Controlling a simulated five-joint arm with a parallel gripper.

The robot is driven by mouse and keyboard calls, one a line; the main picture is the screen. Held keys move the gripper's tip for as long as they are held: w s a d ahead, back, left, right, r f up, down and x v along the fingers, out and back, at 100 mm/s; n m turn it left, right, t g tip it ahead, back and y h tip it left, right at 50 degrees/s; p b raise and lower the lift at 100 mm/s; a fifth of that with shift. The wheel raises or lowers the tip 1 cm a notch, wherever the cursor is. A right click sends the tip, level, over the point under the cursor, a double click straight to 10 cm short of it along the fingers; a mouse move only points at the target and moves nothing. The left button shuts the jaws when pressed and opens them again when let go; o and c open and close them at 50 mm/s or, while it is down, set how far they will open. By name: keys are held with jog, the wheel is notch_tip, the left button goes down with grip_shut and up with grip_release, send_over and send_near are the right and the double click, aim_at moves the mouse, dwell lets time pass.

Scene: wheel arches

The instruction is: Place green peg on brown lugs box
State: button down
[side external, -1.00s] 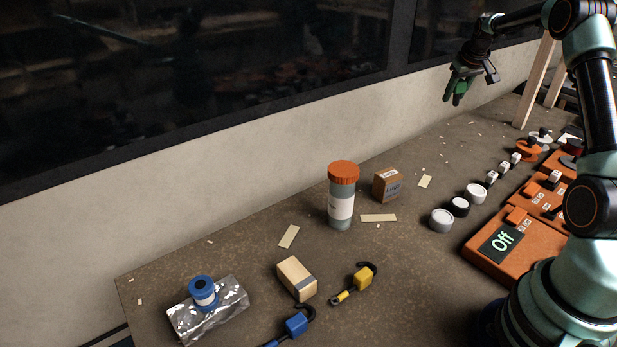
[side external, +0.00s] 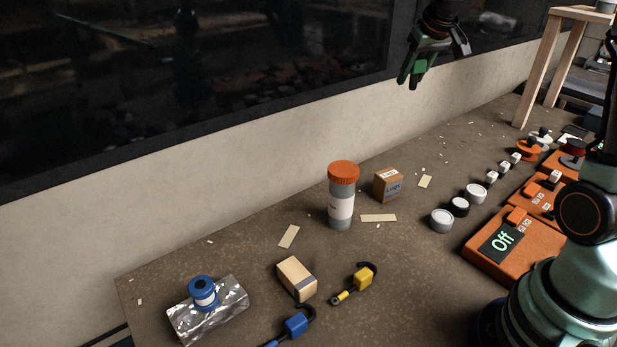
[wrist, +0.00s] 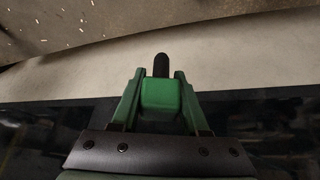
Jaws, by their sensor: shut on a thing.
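My gripper (side external: 413,76) is at the top of the side view, high above the table and in front of the pale wall. It is shut on the green peg, which shows in the wrist view (wrist: 160,97) as a green block with a dark rounded tip between the two green fingers. In the side view the peg is hard to tell apart from the fingers. The brown Lugs box (side external: 388,185) stands on the table, lower left of my gripper and well apart from it. Its top carries a pale label.
An orange-capped bottle (side external: 341,195) stands left of the box. Small round caps (side external: 441,219) and an orange unit reading "Off" (side external: 514,241) lie to the right. A yellow hook (side external: 363,279), a wooden block (side external: 296,278) and a blue spool (side external: 203,293) on foil are nearer.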

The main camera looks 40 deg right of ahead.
send_over(387, 172)
jog(key=shift+y, duration=0.3)
notch_tip(387, 172, down, 19)
jog(key=shift+s+f, duration=0.1)
jog(key=shift+f, duration=0.05)
jog(key=shift+f, duration=0.1)
jog(key=shift+c, duration=2.1)
grip_release()
